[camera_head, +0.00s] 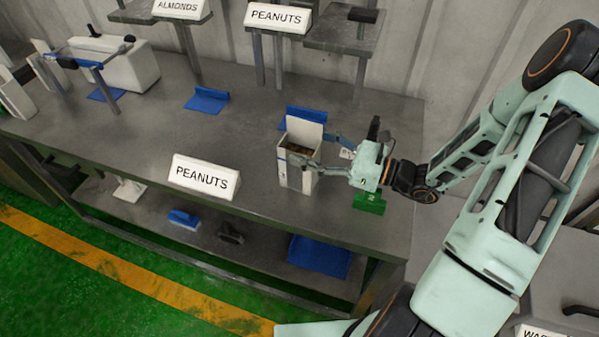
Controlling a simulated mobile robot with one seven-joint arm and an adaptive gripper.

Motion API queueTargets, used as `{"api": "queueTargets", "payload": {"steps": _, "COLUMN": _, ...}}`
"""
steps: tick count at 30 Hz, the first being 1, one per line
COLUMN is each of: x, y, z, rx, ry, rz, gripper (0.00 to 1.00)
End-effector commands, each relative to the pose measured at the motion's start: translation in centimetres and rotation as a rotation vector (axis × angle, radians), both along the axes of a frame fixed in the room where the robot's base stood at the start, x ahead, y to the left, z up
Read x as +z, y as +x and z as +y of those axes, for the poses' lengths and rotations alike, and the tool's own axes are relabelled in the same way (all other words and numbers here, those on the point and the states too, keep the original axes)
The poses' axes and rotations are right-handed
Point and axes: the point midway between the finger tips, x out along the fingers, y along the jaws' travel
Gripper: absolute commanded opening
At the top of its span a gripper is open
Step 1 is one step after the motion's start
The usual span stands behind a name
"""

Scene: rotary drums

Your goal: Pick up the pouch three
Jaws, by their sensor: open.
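A white open-topped pouch or box (286,171) stands upright on the grey table, with brown contents showing inside and a raised white back flap. I cannot read a number on it. My gripper (306,153) reaches in from the right, with its fingers open on either side of the pouch near its top. Whether the fingers touch it is not clear. The far finger partly overlaps the pouch's right side.
The grey table (130,130) carries a PEANUTS sign (205,177) at its front edge, a blue holder (207,99), another behind the pouch (306,115) and a green block (370,202) below my gripper. A white machine (125,70) stands at the left. The table's middle is clear.

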Motion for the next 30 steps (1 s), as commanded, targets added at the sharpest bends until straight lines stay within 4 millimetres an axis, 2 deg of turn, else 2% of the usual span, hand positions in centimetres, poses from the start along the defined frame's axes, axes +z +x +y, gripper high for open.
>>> {"api": "queueTargets", "payload": {"steps": 3, "x": 0.1, "y": 0.7, "z": 1.5, "rx": 0.002, "ry": 0.001, "rz": 0.0, "gripper": 0.64}}
{"api": "queueTargets", "payload": {"steps": 6, "x": 0.1, "y": 1.0, "z": 2.1, "rx": 0.001, "ry": 0.0, "rz": 0.0, "gripper": 0.64}}
{"api": "queueTargets", "payload": {"steps": 13, "x": 0.0, "y": 1.1, "z": 2.1, "rx": 0.0, "ry": -0.001, "rz": 0.0, "gripper": 0.64}}
{"api": "queueTargets", "payload": {"steps": 30, "x": 0.1, "y": 1.1, "z": 2.1, "rx": 0.0, "ry": 0.0, "rz": -0.001, "gripper": 0.01}}
